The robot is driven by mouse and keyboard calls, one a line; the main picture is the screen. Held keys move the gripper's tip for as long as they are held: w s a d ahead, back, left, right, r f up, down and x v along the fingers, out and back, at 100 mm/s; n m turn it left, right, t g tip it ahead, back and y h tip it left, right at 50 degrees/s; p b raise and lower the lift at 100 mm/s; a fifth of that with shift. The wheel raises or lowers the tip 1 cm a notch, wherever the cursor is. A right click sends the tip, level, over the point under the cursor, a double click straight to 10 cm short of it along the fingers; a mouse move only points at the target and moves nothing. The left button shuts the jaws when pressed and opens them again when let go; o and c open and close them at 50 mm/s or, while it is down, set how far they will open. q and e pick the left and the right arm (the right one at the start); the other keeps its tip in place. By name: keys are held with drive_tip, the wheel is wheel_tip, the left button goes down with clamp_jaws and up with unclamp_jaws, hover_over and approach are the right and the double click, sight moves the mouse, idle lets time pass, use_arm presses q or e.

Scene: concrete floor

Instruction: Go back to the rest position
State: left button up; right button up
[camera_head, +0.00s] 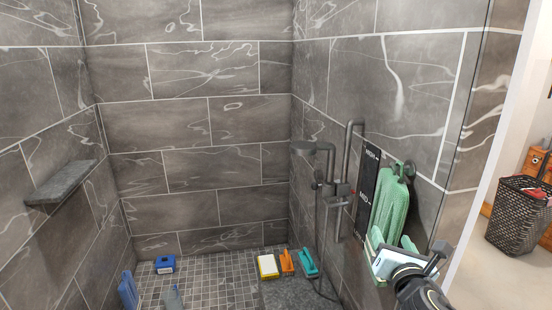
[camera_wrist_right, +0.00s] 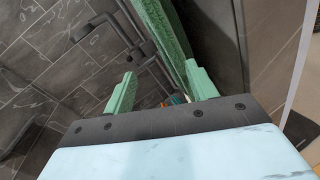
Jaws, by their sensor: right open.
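My right gripper (camera_head: 392,241) is at the lower right of the head view, in front of the shower's right wall. In the right wrist view its two green fingers (camera_wrist_right: 161,85) stand wide apart with nothing held between them. A green towel (camera_head: 391,207) hangs on the wall just above and beyond the fingers; it also shows in the right wrist view (camera_wrist_right: 165,40). I cannot tell whether a finger touches it. My left gripper and left arm are not in view.
A dark shower fixture (camera_head: 338,190) and a black panel (camera_head: 371,195) are on the wall beside the towel. A stone shelf (camera_head: 62,183) juts from the left wall. Several brushes and boxes, including a blue box (camera_head: 165,264), lie on the floor. A basket (camera_head: 517,215) stands outside at right.

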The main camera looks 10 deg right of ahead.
drive_tip(key=s+a+f+m+g+y, duration=0.1)
drive_tip(key=s+a+f+m+g, duration=0.3)
drive_tip(key=s+f+m, duration=0.45)
drive_tip(key=s+a+f+m+g+y, duration=0.2)
drive_tip(key=s+f+m+g, duration=0.3)
drive_tip(key=s+m, duration=0.6)
drive_tip(key=s+a+f+m+g+y, duration=0.1)
drive_tip(key=s+a+f+m+g, duration=0.35)
drive_tip(key=s+m, duration=0.6)
wheel_tip(320, 180, down, 26)
drive_tip(key=s+d+r+n+g+b, duration=0.1)
drive_tip(key=s+d+n, duration=0.1)
drive_tip(key=s+d+f+g+b, duration=0.1)
drive_tip(key=s+d+f, duration=0.2)
drive_tip(key=s+f, duration=1.4)
drive_tip(key=shift+s+f+b, duration=0.15)
drive_tip(key=shift+f+b, duration=0.2)
drive_tip(key=shift+f, duration=0.25)
drive_tip(key=shift+g, duration=0.25)
drive_tip(key=shift+c, duration=0.5)
